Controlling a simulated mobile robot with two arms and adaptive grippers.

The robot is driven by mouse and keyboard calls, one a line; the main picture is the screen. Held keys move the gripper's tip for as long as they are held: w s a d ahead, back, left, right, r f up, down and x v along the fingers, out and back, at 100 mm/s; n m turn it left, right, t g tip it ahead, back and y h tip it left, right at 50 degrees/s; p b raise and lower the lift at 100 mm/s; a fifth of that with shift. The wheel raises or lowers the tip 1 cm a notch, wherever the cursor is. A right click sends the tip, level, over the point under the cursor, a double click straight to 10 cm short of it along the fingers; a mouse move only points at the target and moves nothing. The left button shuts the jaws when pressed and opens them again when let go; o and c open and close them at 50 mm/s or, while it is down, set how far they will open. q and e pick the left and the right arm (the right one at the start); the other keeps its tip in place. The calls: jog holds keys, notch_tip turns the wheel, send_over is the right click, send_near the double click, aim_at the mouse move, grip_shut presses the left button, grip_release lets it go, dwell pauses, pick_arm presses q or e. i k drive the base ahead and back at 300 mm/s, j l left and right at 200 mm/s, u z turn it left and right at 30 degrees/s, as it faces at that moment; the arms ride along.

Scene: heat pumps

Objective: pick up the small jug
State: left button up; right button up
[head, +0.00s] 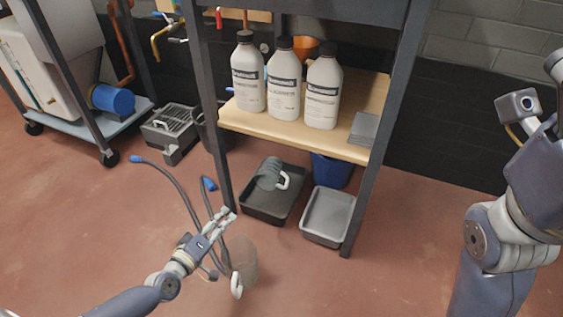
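Two see-through jugs with white handles are in view. One jug (268,173) is tilted in the black tray (262,217) under the shelf and looks smaller in the picture. The other jug (246,262) is lower in the picture, over the floor, with its handle towards me. I cannot tell their true sizes. My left gripper (226,215) is just left of the black tray, in front of the shelf's left post. Its fingertips look a little apart, with nothing seen between them. My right arm comes in at the right; its gripper is out of view.
Several white bottles (284,85) stand on the wooden shelf (290,132). Below are a grey tray (328,217) and a blue bin (331,171). Dark hoses (178,183) with blue ends run beside my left gripper. A wheeled cart (112,130) stands left. Floor at the right is clear.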

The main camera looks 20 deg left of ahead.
aim_at(266, 177)
jog(key=i+l, duration=0.1)
jog(key=i, duration=0.3)
jog(key=i+l, duration=0.1)
jog(key=i, duration=0.35)
